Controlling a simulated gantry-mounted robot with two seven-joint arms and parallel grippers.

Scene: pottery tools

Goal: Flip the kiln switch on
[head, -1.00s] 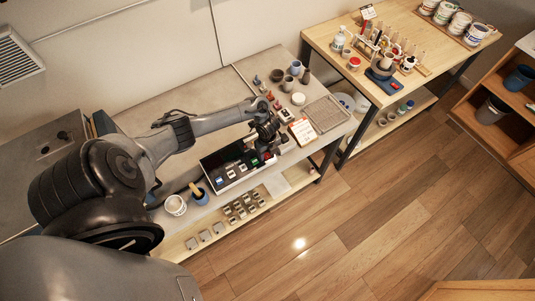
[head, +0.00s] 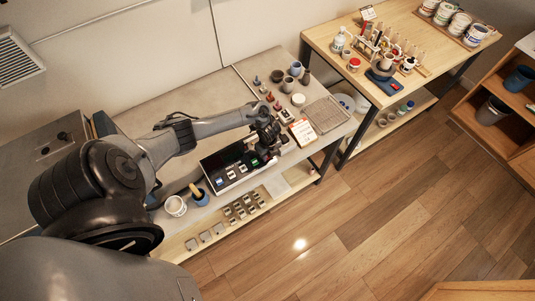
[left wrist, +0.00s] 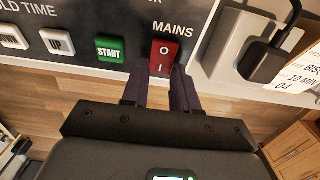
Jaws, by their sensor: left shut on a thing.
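The kiln control panel (head: 207,166) is a dark box with white and green buttons at the front of the grey bench. In the left wrist view, its red rocker switch (left wrist: 165,57) sits under the word MAINS, with O at the top and I below. My left gripper (left wrist: 161,80) is shut on the mains switch, its dark fingers at the switch's lower end. The head view shows my left gripper (head: 267,151) at the panel's right end, hiding the red switch. I cannot tell which way the rocker is tilted. My right gripper is not in view.
The green START button (left wrist: 110,49) is just left of the switch. A black plug (left wrist: 267,62) and cord are to the right, near a printed card (head: 303,132). Small pots and a mesh tray (head: 326,113) stand behind; open floor lies in front.

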